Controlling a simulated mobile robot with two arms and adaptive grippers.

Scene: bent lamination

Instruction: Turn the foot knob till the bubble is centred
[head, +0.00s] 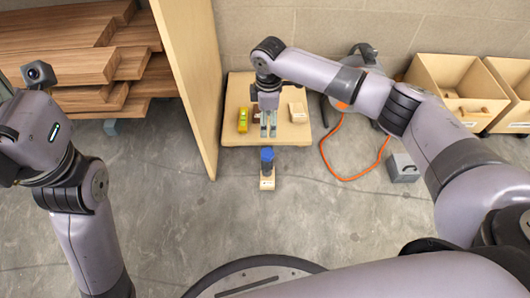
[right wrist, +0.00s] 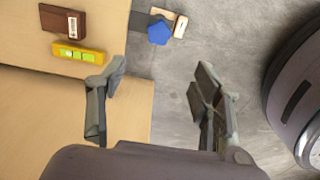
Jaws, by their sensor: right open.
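The yellow spirit level (head: 243,119) lies on the small wooden table (head: 240,85); in the right wrist view it (right wrist: 79,53) shows a green vial, but the bubble's exact place is too small to tell. The blue foot knob (head: 267,155) stands at the table's front edge, above a small wooden block (head: 267,182). The knob (right wrist: 160,32) shows as a faceted blue shape in the wrist view. My right gripper (head: 268,130) points down over the front of the table, behind the knob in the head view. Its fingers (right wrist: 162,88) are apart and empty. My left gripper is out of view.
A dark brown block (right wrist: 62,22) lies beside the level, and a pale block (head: 297,112) sits at the table's right. A tall wooden panel (head: 185,75) and stacked boards (head: 75,50) stand left. An orange cord (head: 345,178), grey box (head: 403,168) and bins (head: 455,85) are right.

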